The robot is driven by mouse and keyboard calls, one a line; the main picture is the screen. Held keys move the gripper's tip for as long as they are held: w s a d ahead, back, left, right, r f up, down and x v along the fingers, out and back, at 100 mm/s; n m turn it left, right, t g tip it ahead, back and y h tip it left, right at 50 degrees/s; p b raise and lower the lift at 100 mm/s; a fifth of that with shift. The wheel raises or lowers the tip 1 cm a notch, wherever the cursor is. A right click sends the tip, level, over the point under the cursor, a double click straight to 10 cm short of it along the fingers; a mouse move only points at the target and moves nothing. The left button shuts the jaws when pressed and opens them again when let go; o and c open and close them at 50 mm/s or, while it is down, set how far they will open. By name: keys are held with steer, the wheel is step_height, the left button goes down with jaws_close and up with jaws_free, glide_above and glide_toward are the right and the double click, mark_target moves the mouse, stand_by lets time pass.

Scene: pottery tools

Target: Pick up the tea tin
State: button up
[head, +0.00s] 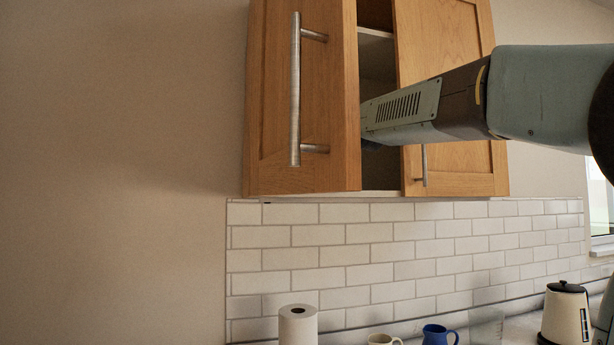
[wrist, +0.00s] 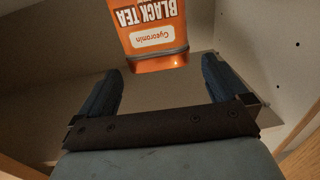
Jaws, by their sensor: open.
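The cupboard's side wall (wrist: 285,50) rises close on the right in the wrist view. A closed door (head: 450,150) is beside the opening. Below are a paper roll (head: 298,326), a white mug (head: 384,340), a blue mug (head: 438,335) and a kettle (head: 566,315).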

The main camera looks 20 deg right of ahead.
steer(key=shift+w+a, duration=0.2)
steer(key=shift+w, duration=3.1)
steer(key=c, duration=1.3)
